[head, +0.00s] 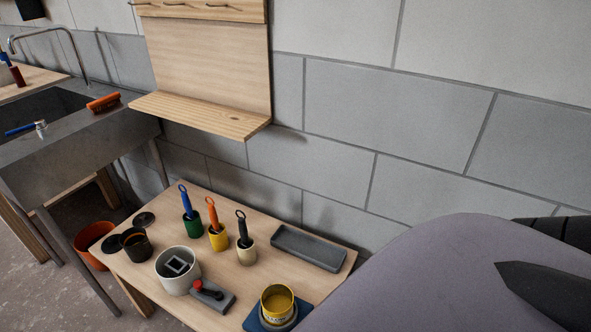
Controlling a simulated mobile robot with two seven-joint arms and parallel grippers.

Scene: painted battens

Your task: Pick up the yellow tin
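A round, open-topped yellow tin (278,307) stands upright near the front right of the low wooden table. It sits on or in a grey round base on a blue mat (252,323), which the bottom edge of the picture cuts off. A second yellow pot (218,242), with an orange-handled brush in it, stands farther back between a green pot (193,227) and a cream pot (246,252). I see no gripper at the yellow tin. A large purple-grey shape with dark parts, likely my own arm, fills the lower right; no fingertips can be made out.
A white pot (171,284), a grey block with a red knob (213,297), a dark cup (136,245) and a grey tray (308,247) share the table (262,277). An orange bucket (92,240) is at its left. A wooden wall shelf (205,115) hangs behind.

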